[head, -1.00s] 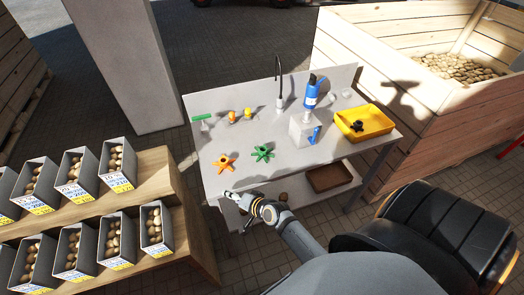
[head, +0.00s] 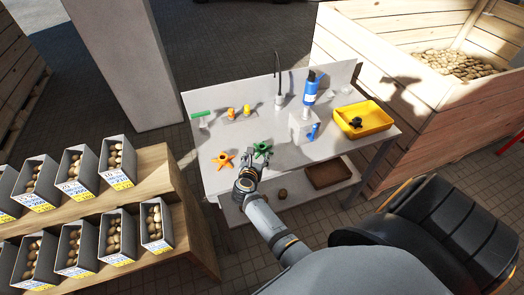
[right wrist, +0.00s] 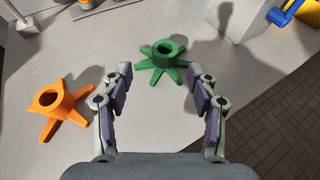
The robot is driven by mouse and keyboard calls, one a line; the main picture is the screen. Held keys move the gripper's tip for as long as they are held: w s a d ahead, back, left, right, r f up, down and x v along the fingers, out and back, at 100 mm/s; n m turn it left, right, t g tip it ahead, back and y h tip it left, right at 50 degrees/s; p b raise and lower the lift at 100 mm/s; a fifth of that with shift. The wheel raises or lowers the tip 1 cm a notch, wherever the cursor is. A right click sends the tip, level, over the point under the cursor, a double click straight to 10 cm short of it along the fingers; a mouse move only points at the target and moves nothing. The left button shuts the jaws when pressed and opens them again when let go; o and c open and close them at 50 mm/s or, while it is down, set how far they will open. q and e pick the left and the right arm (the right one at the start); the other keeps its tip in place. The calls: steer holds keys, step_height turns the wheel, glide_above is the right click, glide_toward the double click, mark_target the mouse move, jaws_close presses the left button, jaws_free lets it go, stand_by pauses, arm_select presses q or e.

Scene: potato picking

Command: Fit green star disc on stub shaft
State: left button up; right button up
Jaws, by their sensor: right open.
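The green star disc (head: 262,149) lies on the grey bench, with a raised hub and a hole in its middle. It also shows in the right wrist view (right wrist: 163,57), just beyond the fingertips and roughly between them. My right gripper (head: 254,169) is open and empty at the bench's front edge. Its two padded fingers show in the right wrist view (right wrist: 174,85), apart from the disc. A pale block (head: 301,127) with a blue part stands on the bench to the right. I cannot make out the stub shaft clearly. My left gripper is not in view.
An orange star disc (head: 223,160) lies left of the green one. Potato bins fill the left rack.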

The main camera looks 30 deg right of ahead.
mark_target(263, 144)
steer(key=b+x, duration=0.1)
steer(key=x, duration=0.2)
steer(key=shift+f, duration=0.15)
steer(key=shift+w+d, duration=0.3)
steer(key=b+x, duration=0.1)
steer(key=x, duration=0.1)
steer(key=b+x, duration=0.1)
steer(key=x, duration=0.1)
steer(key=shift+d+f, duration=0.1)
steer(key=shift+d, duration=0.3)
steer(key=shift+w+d+f, duration=0.1)
steer(key=shift+w+d, duration=0.15)
steer(key=shift+s+a, duration=0.1)
steer(key=shift+s, duration=0.05)
steer(key=c, duration=0.4)
jaws_close()
steer(key=shift+r, duration=0.2)
